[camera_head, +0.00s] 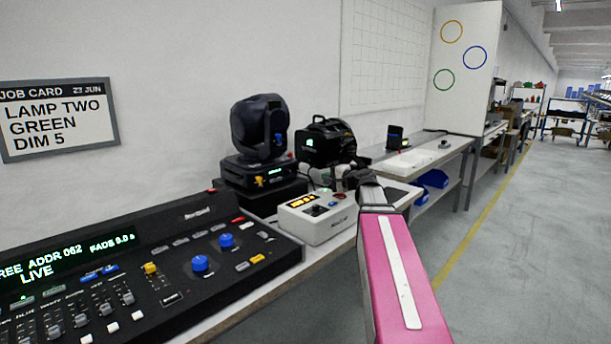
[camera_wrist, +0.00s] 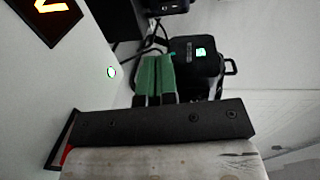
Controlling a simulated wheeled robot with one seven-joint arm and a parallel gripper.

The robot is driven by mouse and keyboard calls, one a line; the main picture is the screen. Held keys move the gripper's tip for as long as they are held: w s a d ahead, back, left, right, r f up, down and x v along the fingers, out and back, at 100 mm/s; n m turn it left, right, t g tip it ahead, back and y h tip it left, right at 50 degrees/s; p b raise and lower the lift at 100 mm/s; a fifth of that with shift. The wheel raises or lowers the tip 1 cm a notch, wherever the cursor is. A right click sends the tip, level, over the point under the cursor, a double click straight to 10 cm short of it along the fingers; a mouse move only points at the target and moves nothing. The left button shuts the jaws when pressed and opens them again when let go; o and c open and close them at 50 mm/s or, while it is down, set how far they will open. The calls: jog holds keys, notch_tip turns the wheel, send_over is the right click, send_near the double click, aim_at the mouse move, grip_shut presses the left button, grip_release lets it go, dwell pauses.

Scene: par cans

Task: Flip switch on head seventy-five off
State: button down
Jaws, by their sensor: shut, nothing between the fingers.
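A black moving-head lamp (camera_head: 260,130) stands on a black base on the bench in the head view; I cannot read a number seventy-five on it. A white box (camera_head: 335,228) with an orange display stands in front of it, with small controls on top. In the wrist view the white box (camera_wrist: 35,95) fills the left side, with part of its display and a small green-lit round control. My gripper (camera_wrist: 155,62) has green fingers, shut together and empty, beside the box's top in the picture. Its fingers are hard to make out in the head view. Contact cannot be told.
A black case with a green display (camera_head: 324,145) stands behind the white box; it also shows beyond my fingertips in the wrist view (camera_wrist: 192,62). A control console (camera_head: 130,265) fills the left of the bench. Blue bins (camera_head: 432,180) sit below the farther bench. The floor at right is clear.

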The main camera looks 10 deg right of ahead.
aim_at(296, 172)
jog(key=x, duration=1.4)
jog(key=shift+w+a, duration=0.15)
jog(key=shift+w, duration=0.05)
jog(key=shift+s, duration=0.1)
jog(key=v, duration=1.1)
jog(key=shift+f, duration=0.1)
